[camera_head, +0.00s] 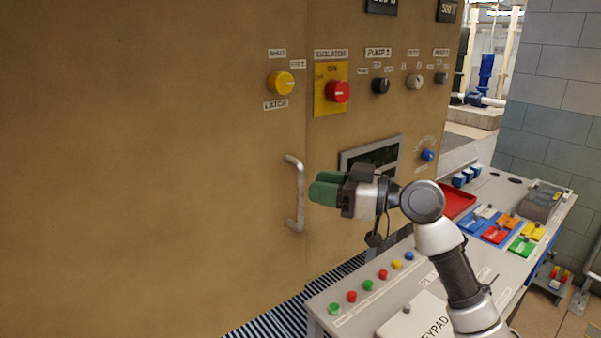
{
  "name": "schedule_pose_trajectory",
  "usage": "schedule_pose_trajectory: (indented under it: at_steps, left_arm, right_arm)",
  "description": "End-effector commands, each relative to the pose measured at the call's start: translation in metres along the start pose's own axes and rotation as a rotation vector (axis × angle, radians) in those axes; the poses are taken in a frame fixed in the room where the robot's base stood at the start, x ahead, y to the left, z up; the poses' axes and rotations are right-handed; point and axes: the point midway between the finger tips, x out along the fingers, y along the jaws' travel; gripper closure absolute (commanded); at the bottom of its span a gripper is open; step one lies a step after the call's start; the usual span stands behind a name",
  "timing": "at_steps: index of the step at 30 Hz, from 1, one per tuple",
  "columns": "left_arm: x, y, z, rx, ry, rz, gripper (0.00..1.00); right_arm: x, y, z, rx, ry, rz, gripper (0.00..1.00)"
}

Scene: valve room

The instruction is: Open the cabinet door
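The tan cabinet door (130,170) fills the left and middle of the head view and looks closed. Its metal handle (297,195) is a vertical bar on the door's right part. My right gripper (318,190) has green fingers and is just to the right of the handle, apart from it in the picture. The fingers point left toward the handle. My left gripper is not in view. A yellow knob (281,83) sits above the handle, beside small labels.
A red knob (337,92) on a yellow plate and several dark knobs are to the right on the cabinet. A grey console (350,292) with coloured buttons and a red tray (458,198) stands under my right arm. Striped floor (275,322) lies between console and cabinet.

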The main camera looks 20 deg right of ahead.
Motion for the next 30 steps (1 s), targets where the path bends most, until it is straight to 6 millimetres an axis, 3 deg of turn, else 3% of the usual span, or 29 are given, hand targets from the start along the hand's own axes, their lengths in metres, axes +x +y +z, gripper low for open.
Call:
schedule_pose_trajectory:
  at_steps: [3,9,19,20,27,30]
  left_arm:
    - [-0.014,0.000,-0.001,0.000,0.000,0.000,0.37]
    - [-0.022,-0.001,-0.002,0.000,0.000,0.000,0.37]
    - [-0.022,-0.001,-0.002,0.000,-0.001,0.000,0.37]
    - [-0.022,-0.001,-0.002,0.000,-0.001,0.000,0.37]
    - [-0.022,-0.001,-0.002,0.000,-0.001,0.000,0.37]
    - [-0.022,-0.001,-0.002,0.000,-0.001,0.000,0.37]
  right_arm:
    - [0.021,-0.001,-0.004,0.001,0.001,-0.002,0.61]
    - [0.042,0.000,-0.001,0.001,0.000,0.001,0.61]
    - [0.046,0.000,0.001,-0.001,-0.001,0.001,0.61]
    - [0.046,0.000,0.001,-0.001,-0.001,0.001,0.63]
    - [0.046,0.000,0.001,0.000,-0.001,0.001,1.00]
    - [0.046,0.000,0.001,0.000,-0.001,0.001,1.00]
